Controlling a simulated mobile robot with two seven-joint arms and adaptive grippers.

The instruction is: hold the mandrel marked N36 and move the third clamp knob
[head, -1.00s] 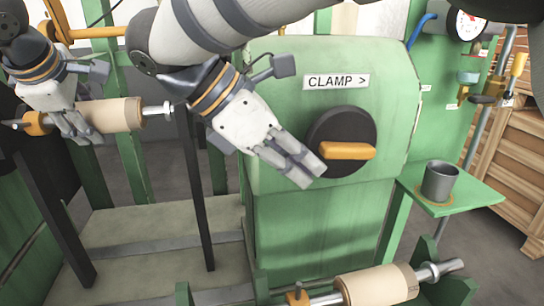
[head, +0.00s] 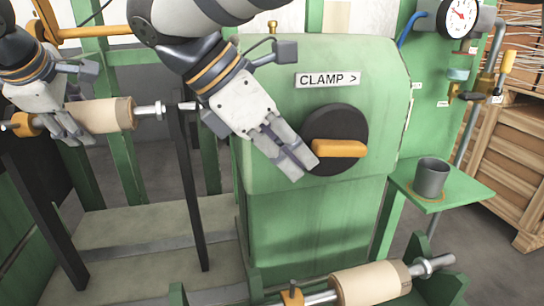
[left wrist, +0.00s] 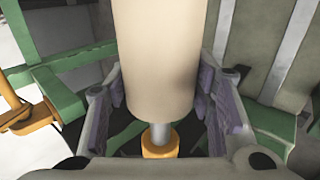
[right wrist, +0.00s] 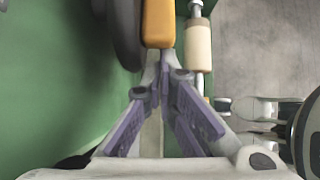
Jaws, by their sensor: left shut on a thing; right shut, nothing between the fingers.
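My left gripper (head: 70,132) is shut on a mandrel carrying a beige coil (head: 106,115), with a metal shaft and an orange collar. The coil fills the middle of the left wrist view (left wrist: 160,65), between the fingers. No N36 mark is readable. A round black clamp knob (head: 337,122) with an orange handle (head: 340,148) is on the green housing under a "CLAMP >" label. The handle lies level. My right gripper (head: 304,168) is shut and empty, its fingertips at the handle's left end. The right wrist view shows the handle (right wrist: 158,22) just beyond the fingertips; contact is unclear.
A second beige coil on a mandrel (head: 368,284) lies in a green cradle at the bottom. A grey cup (head: 431,178) stands on a green shelf (head: 465,188) at right. A gauge (head: 460,18) and a valve are above. Wooden crates stand far right.

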